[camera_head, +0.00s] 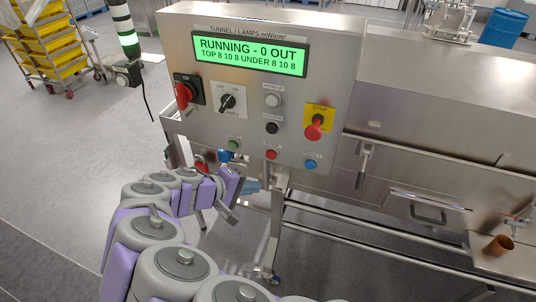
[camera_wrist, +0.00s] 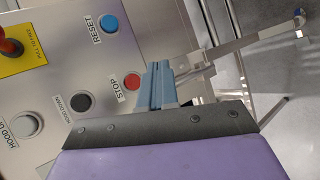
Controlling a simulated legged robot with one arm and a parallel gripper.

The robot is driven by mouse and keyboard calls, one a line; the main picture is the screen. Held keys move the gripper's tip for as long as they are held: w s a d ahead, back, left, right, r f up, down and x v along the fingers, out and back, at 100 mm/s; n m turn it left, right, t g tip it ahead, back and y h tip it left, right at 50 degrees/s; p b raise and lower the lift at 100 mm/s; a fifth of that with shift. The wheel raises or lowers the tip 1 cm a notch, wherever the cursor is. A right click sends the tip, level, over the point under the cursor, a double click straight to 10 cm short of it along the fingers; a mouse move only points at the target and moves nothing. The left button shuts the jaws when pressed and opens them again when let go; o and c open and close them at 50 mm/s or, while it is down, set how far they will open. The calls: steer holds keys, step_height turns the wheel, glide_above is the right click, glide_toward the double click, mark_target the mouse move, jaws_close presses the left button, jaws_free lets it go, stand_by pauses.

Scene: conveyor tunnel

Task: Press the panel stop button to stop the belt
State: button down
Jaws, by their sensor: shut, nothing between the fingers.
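The steel control panel (camera_head: 215,60) has a small red button (camera_head: 271,154) low in the middle. In the wrist view this red button (camera_wrist: 132,81) has a STOP label beside it. A larger red mushroom button (camera_head: 314,127) sits higher on a yellow plate, also marked STOP. The display (camera_head: 249,55) reads "RUNNING - 0 OUT". My gripper (camera_head: 252,186) is below and slightly left of the small red button. In the wrist view my gripper (camera_wrist: 158,82) is shut and empty, its blue-grey fingers close beside the button. I cannot tell whether they touch the panel.
A blue reset button (camera_head: 310,163) and a green button (camera_head: 233,144) flank the small red one. A black button (camera_head: 271,128) and a grey button (camera_head: 272,100) are above. A red rotary switch (camera_head: 183,94) is at left. The steel tunnel (camera_head: 430,95) fills the right; open floor lies left.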

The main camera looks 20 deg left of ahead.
steer(key=shift+d, duration=0.25)
steer(key=p, duration=0.1)
glide_toward(274, 159)
steer(key=shift+w+d+f, duration=0.6)
steer(key=shift+d+f, duration=0.25)
steer(key=shift+f, duration=0.05)
steer(key=shift+w+d+f, duration=0.65)
steer(key=shift+d+f, duration=0.15)
steer(key=shift+f, duration=0.15)
steer(key=shift+w, duration=0.15)
stand_by(0.6)
steer(key=shift+w+r, duration=0.1)
steer(key=shift+w, duration=0.1)
steer(key=shift+w+d, duration=0.1)
steer(key=shift+w, duration=0.45)
stand_by(0.8)
steer(key=shift+s, duration=1)
